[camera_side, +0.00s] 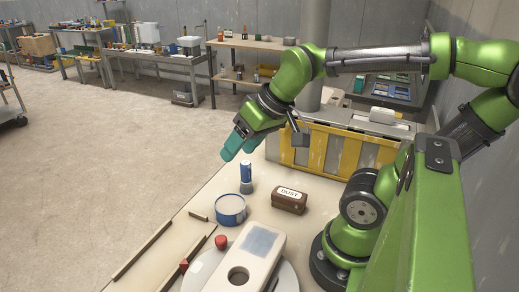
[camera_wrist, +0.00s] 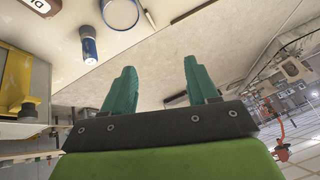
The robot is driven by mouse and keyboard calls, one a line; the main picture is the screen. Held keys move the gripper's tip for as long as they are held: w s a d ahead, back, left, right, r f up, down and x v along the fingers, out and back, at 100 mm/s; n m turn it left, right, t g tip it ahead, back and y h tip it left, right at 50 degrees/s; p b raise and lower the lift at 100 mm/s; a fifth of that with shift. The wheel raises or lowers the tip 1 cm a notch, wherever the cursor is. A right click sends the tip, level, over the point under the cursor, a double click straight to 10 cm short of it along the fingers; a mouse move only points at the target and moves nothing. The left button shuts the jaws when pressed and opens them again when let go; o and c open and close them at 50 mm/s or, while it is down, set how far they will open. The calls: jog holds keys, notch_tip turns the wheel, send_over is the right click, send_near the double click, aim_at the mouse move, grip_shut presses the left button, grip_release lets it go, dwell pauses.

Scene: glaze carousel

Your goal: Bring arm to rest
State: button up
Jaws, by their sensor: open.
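My gripper (camera_side: 234,144) is raised above the bench, up and to the left of the yellow-slatted unit in the side view. Its teal fingers (camera_wrist: 158,88) are spread apart with nothing between them in the wrist view. The fingertips are clear of the bench top. A blue and white cylinder (camera_side: 246,173) stands upright on the bench below and slightly right of the fingers. It also shows in the wrist view (camera_wrist: 88,45), apart from the fingers.
A blue-rimmed round container (camera_side: 231,210) and a brown box labelled DUST (camera_side: 290,200) are on the bench. A white block with a round hole (camera_side: 250,255) lies on a round plate (camera_side: 287,278). A red knob (camera_side: 221,242) is nearby. The yellow-slatted unit (camera_side: 332,150) stands behind.

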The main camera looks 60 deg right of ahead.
jog(key=shift+s+a+r+m+t+y, duration=0.15)
jog(key=shift+s+a+m+t+y, duration=0.25)
jog(key=shift+s+a, duration=0.45)
